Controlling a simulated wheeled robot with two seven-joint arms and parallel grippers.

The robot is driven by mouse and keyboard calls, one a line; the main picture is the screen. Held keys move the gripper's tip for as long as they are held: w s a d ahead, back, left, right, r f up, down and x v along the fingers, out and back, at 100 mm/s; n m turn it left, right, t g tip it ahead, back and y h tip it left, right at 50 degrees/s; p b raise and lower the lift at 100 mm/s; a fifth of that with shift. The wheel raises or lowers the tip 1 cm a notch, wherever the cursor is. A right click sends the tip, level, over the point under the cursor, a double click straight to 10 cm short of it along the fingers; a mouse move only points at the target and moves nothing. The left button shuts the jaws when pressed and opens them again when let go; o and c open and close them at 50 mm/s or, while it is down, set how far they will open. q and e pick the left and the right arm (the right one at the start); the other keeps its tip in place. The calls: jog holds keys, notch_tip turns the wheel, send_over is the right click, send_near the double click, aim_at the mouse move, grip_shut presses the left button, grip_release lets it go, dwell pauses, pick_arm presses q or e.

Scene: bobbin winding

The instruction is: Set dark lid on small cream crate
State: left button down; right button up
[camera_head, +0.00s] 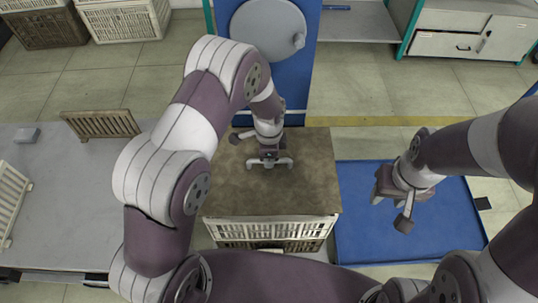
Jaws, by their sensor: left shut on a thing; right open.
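A broad flat dark brown panel, apparently the dark lid (235,190), lies level near the middle of the view. The cream slatted crate (275,232) shows below its near edge. I cannot tell whether the lid touches the crate or hangs just above it, as the lid hides the crate's top. My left gripper (269,163) points down at the lid's middle and is shut on it; the exact grip is hard to see. My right gripper (390,210) is open and empty over the blue surface at the right, apart from the lid and crate.
A grey table (75,190) at the left bears a small grey block (27,135), a brown slatted piece (101,124) and a cream slatted piece (10,200). The blue surface (370,235) is mostly bare. Crates (123,20) and grey cabinets (450,43) stand behind.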

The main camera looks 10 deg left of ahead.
dwell(0.4)
pick_arm(q)
jog(key=shift+w+f+b, duration=0.1)
jog(key=shift+f+b, duration=1.55)
jog(key=shift+f, duration=0.85)
jog(key=c, duration=1)
grip_release()
jog(key=shift+r, duration=0.1)
notch_tip(320, 180, up, 12)
jog(key=shift+r+p, duration=0.25)
jog(key=shift+p, duration=0.6)
